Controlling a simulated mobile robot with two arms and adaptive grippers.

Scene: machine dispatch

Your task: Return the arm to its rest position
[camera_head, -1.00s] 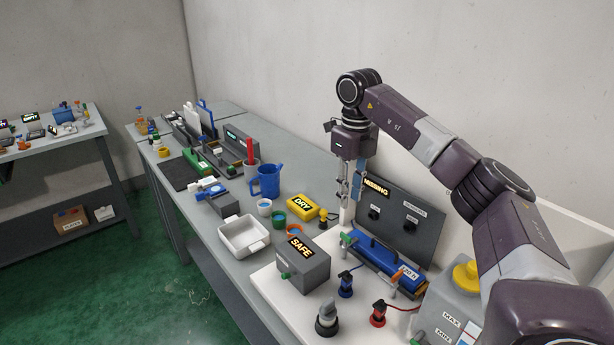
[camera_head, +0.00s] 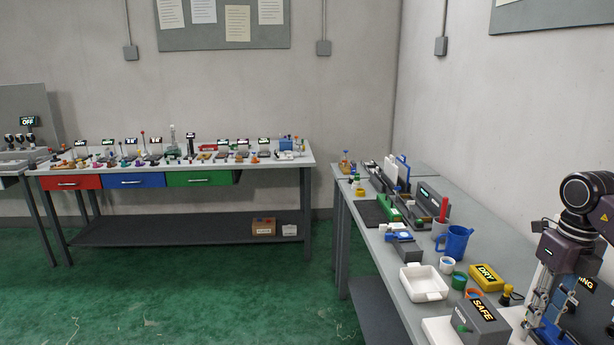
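My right arm comes in at the right edge of the head view, with a dark purple wrist. Its gripper (camera_head: 536,315) points down at the bench's right side, in front of the dark panel (camera_head: 588,312). The slim metal fingers show, but their tips are small and partly lost against the things behind, so I cannot tell how far apart they are. I make out no object held in them. My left gripper and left arm are not in view.
The right-hand bench (camera_head: 412,330) carries a grey SAFE box (camera_head: 480,322), a yellow DRY block (camera_head: 486,278), a white tray (camera_head: 424,283) and a blue jug (camera_head: 455,243). A far bench (camera_head: 310,160) with coloured drawers stands along the back wall. Green floor between is clear.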

